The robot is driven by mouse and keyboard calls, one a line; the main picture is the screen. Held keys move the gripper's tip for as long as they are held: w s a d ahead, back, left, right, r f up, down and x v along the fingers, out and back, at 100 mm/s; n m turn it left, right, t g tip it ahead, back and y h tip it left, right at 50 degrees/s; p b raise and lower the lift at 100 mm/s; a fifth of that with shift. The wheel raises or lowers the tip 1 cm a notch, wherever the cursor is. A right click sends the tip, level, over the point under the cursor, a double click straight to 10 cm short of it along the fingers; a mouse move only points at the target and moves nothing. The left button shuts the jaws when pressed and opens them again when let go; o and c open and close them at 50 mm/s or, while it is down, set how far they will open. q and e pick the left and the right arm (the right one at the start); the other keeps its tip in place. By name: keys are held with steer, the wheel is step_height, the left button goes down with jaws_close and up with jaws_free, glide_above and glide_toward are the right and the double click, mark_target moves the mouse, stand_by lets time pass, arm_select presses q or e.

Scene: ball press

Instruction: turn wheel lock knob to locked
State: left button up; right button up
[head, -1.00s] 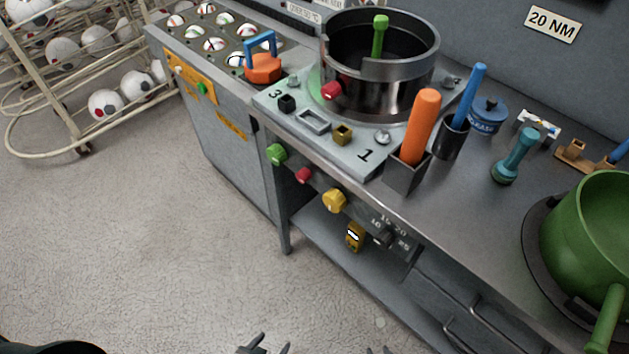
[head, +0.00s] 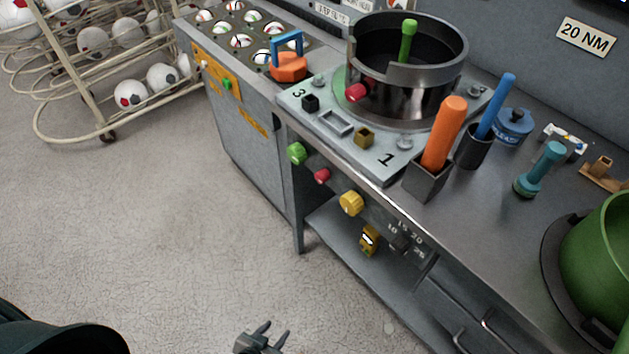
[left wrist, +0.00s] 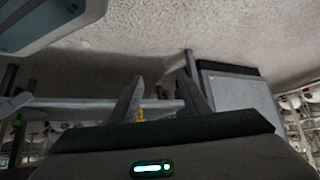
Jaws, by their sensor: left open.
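No label shows which knob is the wheel lock knob. On the bench's front panel are a green knob (head: 297,153), a red knob (head: 322,176), a yellow knob (head: 351,203) and a dark knob (head: 401,241) with a number scale around it. Whether any is at locked cannot be told. My left gripper (head: 268,335) is open and empty over the floor, in front of and below the knobs, touching nothing. Its two fingers show in the left wrist view (left wrist: 163,82), with the bench frame beyond. My right gripper is not in view.
The bench carries a steel drum (head: 407,70), an orange-handled tool (head: 444,133) and a green pot (head: 600,265). A lower shelf (head: 335,228) holds a small yellow device (head: 369,240). A ball rack (head: 95,95) stands at the left. The floor (head: 170,220) before the bench is clear.

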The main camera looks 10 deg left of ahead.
mark_target(318, 180)
arm_select(q)
steer(key=w+a+r+m+t+h, duration=0.1)
steer(key=w+a+r+t, duration=0.15)
steer(key=w+r, duration=0.35)
steer(key=w+a+r+t+h, duration=0.1)
steer(key=w+a+r, duration=0.2)
steer(key=r, duration=0.6)
steer(key=w+a+r+m+t+h, duration=0.1)
steer(key=w+a+r+t, duration=0.15)
steer(key=w+r, duration=0.35)
steer(key=s+d+r+m+h, duration=0.1)
steer(key=d+r+m+h, duration=0.15)
steer(key=r, duration=0.85)
steer(key=d+r+m+h, duration=0.1)
steer(key=r+h, duration=0.3)
steer(key=r, duration=0.6)
steer(key=shift+n+y, duration=0.25)
steer(key=p+x, duration=0.2)
steer(key=x, duration=1.4)
steer(key=shift+d+p, duration=0.3)
steer(key=shift+p, duration=0.05)
steer(key=shift+w+d+f, duration=0.1)
steer(key=shift+w+d, duration=0.2)
steer(key=shift+w, duration=0.1)
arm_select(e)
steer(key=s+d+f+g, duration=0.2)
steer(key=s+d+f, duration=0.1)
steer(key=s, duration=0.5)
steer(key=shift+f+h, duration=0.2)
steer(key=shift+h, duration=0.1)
